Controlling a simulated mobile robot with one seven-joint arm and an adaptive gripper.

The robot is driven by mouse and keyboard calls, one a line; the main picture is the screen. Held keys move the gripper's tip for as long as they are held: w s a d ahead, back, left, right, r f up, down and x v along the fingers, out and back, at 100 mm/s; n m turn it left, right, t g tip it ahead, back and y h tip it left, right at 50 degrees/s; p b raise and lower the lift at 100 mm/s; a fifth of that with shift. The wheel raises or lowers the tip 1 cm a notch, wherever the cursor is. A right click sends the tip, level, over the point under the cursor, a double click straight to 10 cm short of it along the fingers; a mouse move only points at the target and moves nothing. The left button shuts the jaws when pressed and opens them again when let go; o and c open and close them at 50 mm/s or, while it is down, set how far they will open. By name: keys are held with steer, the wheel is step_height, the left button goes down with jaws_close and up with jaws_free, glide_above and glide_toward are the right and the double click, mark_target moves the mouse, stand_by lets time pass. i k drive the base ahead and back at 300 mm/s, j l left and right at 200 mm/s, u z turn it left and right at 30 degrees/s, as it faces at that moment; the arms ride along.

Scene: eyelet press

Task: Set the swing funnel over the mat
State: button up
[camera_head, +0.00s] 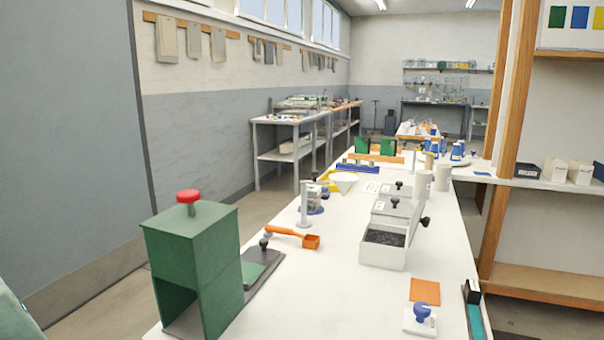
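A white funnel (344,180) stands out over the long white bench, beyond a grey upright post (304,208). It looks like the swing funnel; I cannot make out what carries it. Which piece is the mat is not certain from here. A flat orange square (424,290) lies near the bench's right front, and a blue round piece (312,211) lies by the post, partly hidden. The funnel is over neither of these. My gripper is not in view.
A green press housing with a red knob (188,197) stands at the left front. An orange-handled scoop (293,234) lies behind it. An open bin of dark pieces (384,250) stands mid-bench. The bench (340,305) is clear between the press and the orange square.

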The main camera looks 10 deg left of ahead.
mark_target(329, 182)
steer(key=j+z, duration=0.45)
steer(key=j, duration=2.05)
steer(key=i+j+z, duration=0.1)
steer(key=i+j, duration=0.2)
steer(key=i+j+z, duration=0.1)
steer(key=i+j, duration=0.2)
steer(key=j, duration=0.15)
steer(key=i+j+z, duration=0.1)
steer(key=i+j, duration=0.2)
steer(key=j, duration=0.15)
